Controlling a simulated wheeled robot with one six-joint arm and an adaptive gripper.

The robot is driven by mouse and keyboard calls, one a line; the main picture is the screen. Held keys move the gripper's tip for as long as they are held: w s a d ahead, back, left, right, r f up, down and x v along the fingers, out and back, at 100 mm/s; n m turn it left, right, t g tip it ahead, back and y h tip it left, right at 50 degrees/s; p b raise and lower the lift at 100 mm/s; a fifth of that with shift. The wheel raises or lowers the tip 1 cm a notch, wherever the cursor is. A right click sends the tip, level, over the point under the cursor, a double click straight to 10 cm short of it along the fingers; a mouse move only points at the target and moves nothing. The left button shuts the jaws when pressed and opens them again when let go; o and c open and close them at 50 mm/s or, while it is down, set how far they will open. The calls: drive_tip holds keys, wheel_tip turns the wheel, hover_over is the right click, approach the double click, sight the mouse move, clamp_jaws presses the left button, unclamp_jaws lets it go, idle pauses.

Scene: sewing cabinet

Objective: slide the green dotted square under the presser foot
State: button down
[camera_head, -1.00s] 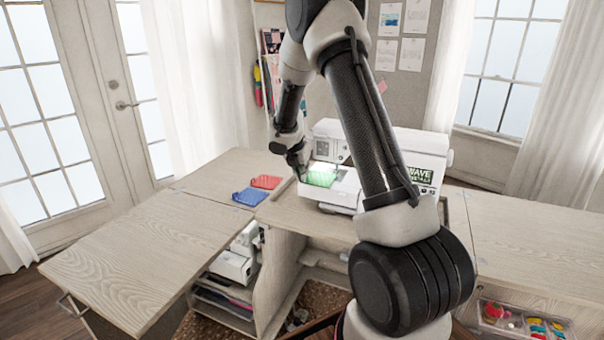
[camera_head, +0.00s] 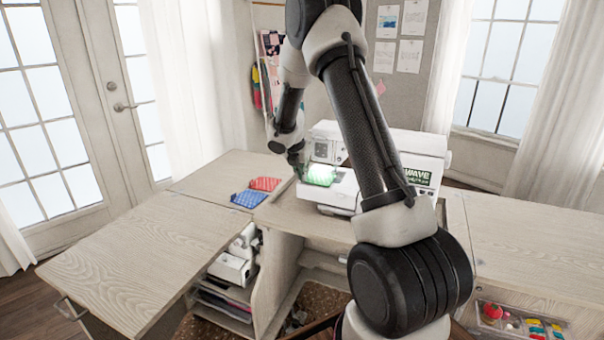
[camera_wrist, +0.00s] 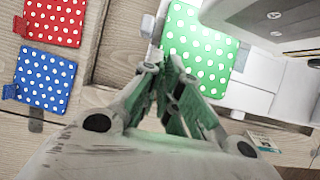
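The green dotted square (camera_head: 320,175) lies flat on the bed of the white sewing machine (camera_head: 330,198), in the bright light below its head. In the wrist view the green square (camera_wrist: 200,50) shows white dots and reaches toward the machine's head. My gripper (camera_head: 298,167) is at the left edge of the square. In the wrist view its fingertips (camera_wrist: 165,62) are close together at the square's left edge and appear shut on it there; the fingers hide the gripped part. The presser foot cannot be made out clearly.
A red dotted square (camera_head: 265,184) and a blue dotted square (camera_head: 248,198) lie on the cabinet top (camera_head: 200,187), left of the machine. The left leaf (camera_head: 130,255) is clear. A drawer with sewing things (camera_head: 520,322) is at the lower right.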

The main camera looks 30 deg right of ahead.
drive_tip(key=shift+w+d, duration=0.1)
drive_tip(key=shift+d, duration=0.05)
drive_tip(key=shift+w+d, duration=0.35)
drive_tip(key=shift+d, duration=0.15)
idle(0.6)
drive_tip(key=c, duration=1.6)
unclamp_jaws()
drive_tip(key=shift+o, duration=0.2)
drive_tip(key=v, duration=1.2)
